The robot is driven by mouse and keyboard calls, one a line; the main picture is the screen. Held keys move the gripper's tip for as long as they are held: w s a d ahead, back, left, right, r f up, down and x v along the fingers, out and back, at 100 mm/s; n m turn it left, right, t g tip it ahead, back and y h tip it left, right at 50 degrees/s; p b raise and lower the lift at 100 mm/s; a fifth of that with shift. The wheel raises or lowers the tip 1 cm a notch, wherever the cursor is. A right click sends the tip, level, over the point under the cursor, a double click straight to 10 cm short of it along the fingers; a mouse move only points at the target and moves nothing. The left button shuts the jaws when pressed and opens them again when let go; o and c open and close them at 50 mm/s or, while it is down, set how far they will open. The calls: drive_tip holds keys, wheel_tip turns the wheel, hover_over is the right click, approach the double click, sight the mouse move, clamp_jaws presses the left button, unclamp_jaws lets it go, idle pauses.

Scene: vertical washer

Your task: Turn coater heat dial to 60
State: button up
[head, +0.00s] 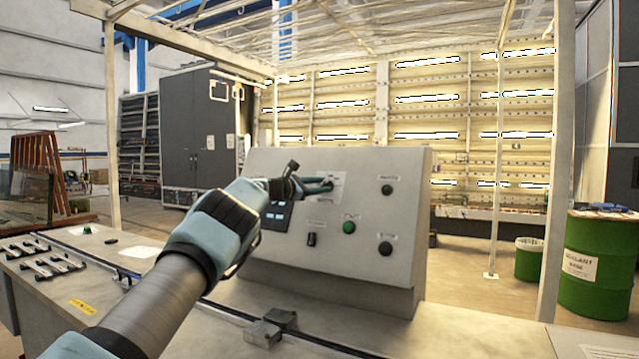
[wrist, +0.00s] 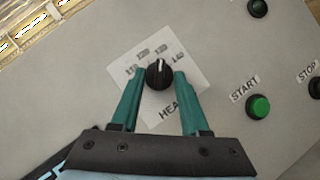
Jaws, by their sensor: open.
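The heat dial (wrist: 158,73) is a round black knob with a white pointer line, on a white label plate (wrist: 192,92) with dark print. In the wrist view the pointer is turned roughly up the picture, and the numbers around it are too blurred to read surely. My gripper (wrist: 159,75) is open, with one teal finger on each side of the dial near its edges. I cannot tell whether the fingers touch it. In the head view my gripper (head: 326,184) reaches the plate on the sloped control panel (head: 345,240), and its fingers largely hide the dial.
A green START button (wrist: 259,106) and a dark STOP button (wrist: 315,88) sit right of the dial in the wrist view. In the head view a black switch (head: 311,239) is below it. Green drums (head: 597,265) stand far right.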

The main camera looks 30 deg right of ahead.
clamp_jaws()
idle(0.3)
idle(0.3)
